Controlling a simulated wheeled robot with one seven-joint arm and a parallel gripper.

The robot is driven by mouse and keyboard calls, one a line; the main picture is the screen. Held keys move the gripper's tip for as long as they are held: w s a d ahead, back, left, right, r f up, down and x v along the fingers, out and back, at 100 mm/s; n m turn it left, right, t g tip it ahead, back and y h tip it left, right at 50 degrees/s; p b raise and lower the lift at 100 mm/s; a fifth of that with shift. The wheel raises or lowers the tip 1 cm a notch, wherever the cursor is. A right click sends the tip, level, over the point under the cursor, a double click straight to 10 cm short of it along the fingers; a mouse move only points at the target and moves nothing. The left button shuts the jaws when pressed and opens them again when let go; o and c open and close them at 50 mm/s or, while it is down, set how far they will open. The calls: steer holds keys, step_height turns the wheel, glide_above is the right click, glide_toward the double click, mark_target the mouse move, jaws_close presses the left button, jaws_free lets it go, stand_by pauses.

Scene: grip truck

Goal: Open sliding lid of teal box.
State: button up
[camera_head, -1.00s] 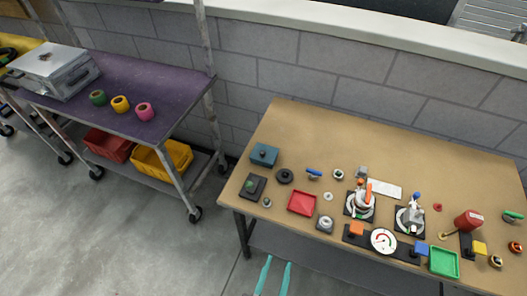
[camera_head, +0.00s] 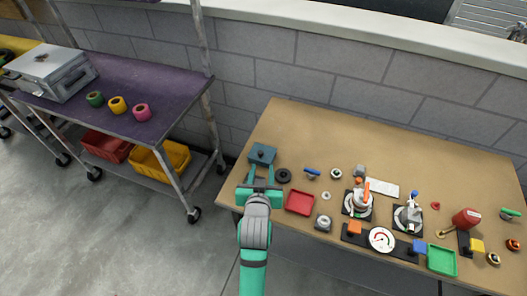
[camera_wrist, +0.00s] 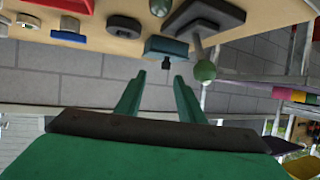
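The teal box (camera_head: 262,154) sits at the left back part of the tan table, with a small dark knob on its lid. In the wrist view the teal box (camera_wrist: 166,48) is ahead of the fingers, and its dark knob (camera_wrist: 166,63) lines up roughly between the fingertips, apart from them. My gripper (camera_head: 262,172) is on the near side of the box, fingers pointing toward it. In the wrist view my gripper (camera_wrist: 159,79) is open and empty. I cannot tell whether the lid has slid at all; it looks closed.
A lever with a green ball (camera_wrist: 205,70) stands close beside the fingers in the wrist view; my gripper hides it in the head view. A black round piece (camera_head: 283,176) lies right of the box, and a red tray (camera_head: 300,202) lies nearer. The table's back is clear.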

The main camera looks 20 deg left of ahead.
mark_target(261, 152)
steer(key=shift+w+a+r, duration=0.35)
steer(key=shift+a, duration=0.3)
steer(key=shift+w+a, duration=0.1)
steer(key=shift+w, duration=0.15)
steer(key=x, duration=1)
steer(key=shift+a+f, duration=0.15)
steer(key=shift+f, duration=0.05)
steer(key=shift+c, duration=0.3)
jaws_close()
steer(key=shift+w, duration=0.1)
